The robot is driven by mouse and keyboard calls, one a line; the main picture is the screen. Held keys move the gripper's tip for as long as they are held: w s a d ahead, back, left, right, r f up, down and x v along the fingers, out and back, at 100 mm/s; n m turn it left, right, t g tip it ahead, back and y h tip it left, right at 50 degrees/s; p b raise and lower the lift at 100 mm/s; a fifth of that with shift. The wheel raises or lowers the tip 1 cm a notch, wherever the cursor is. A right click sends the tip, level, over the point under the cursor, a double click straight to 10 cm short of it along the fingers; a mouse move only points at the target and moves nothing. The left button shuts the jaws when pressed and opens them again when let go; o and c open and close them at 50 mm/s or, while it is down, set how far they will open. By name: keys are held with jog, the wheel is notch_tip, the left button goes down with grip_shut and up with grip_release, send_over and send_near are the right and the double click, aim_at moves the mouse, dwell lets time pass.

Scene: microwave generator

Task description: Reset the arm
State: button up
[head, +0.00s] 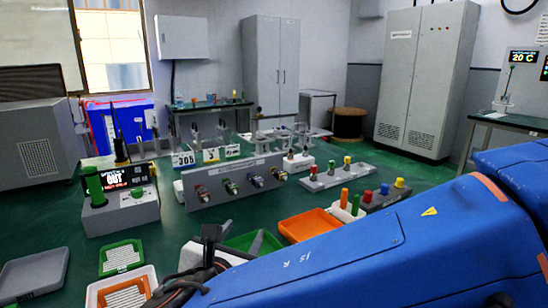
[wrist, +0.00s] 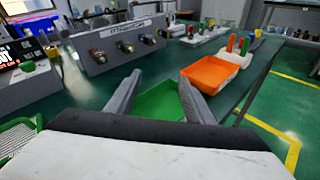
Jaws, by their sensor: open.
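My gripper (wrist: 158,90) is open in the wrist view, its two grey fingers spread apart with nothing between them. It points forward over the green table, above a green tray (wrist: 160,108) that shows between and beyond the fingers. In the head view my gripper (head: 236,238) is at the lower middle, at the end of my blue arm, which runs in from the lower right. The arm and the gripper partly hide the green tray (head: 266,243) there.
An orange tray (head: 310,224) lies right of the green tray. Behind stands a grey panel with several knobs (head: 233,182). A device with a green knob and display (head: 120,198) stands left.

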jog(key=w+d+f+m+g+h, duration=0.1)
jog(key=d+m, duration=0.1)
jog(key=d, duration=0.2)
jog(key=w+d+f+m+g+h, duration=0.1)
jog(key=d+m, duration=0.1)
jog(key=d, duration=0.3)
jog(key=w+d+f+m+g+h, duration=0.1)
jog(key=d+m, duration=0.1)
jog(key=d, duration=0.2)
jog(key=shift+d+f+g, duration=0.2)
jog(key=shift+d+g, duration=0.2)
jog(key=s+d+f+m+g, duration=0.3)
jog(key=d+m, duration=0.3)
jog(key=d, duration=0.3)
jog(key=s+d+f+m+g, duration=0.35)
jog(key=d+m, duration=0.25)
jog(key=d, duration=0.3)
jog(key=s+d+f+m+y, duration=0.1)
jog(key=s+d+m+y, duration=0.1)
jog(key=s+m, duration=0.2)
jog(key=s+d+f+m+y, duration=0.1)
jog(key=s+d+m+y, duration=0.1)
jog(key=m, duration=0.7)
jog(key=shift+s+f+m+y, duration=0.25)
jog(key=shift+s+m+y, duration=0.15)
jog(key=shift+s+y, duration=0.4)
jog(key=shift+s, duration=0.1)
